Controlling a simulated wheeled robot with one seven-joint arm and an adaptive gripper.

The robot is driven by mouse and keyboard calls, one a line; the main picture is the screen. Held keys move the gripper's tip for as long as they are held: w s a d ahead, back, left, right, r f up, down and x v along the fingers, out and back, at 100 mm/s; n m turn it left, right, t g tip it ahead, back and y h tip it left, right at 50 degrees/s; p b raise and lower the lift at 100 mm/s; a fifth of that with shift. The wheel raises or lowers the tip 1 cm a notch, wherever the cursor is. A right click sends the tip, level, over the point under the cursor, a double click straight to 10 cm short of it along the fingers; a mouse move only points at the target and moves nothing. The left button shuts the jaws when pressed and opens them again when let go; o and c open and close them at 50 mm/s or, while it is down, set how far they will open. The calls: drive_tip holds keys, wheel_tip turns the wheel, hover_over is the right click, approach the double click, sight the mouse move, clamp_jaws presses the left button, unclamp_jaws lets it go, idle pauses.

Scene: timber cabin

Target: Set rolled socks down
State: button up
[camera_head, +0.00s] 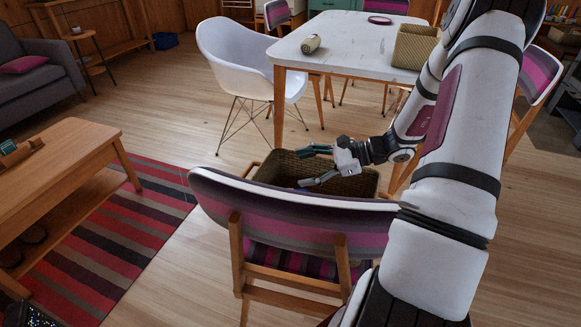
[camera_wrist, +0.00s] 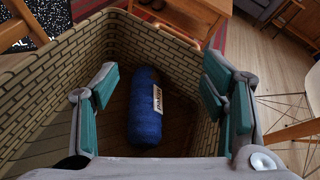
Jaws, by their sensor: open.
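A blue roll with a white label (camera_wrist: 146,108), which looks like the rolled socks, lies on the bottom inside a woven basket (camera_wrist: 52,88). In the head view the basket (camera_head: 366,184) stands behind the striped chair back, and its inside is mostly hidden. My gripper (camera_head: 313,167) is over the basket's opening with its fingers spread apart. In the wrist view the blue roll shows between the two teal-padded fingers (camera_wrist: 160,95), with a gap on each side. The fingers do not grasp it. The exact height between fingers and roll is hard to tell.
A striped chair (camera_head: 290,210) stands just in front of the basket. Wooden floor is open at left centre.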

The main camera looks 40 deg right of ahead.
drive_tip(key=p+v, duration=0.1)
drive_tip(key=v, duration=0.5)
idle(0.5)
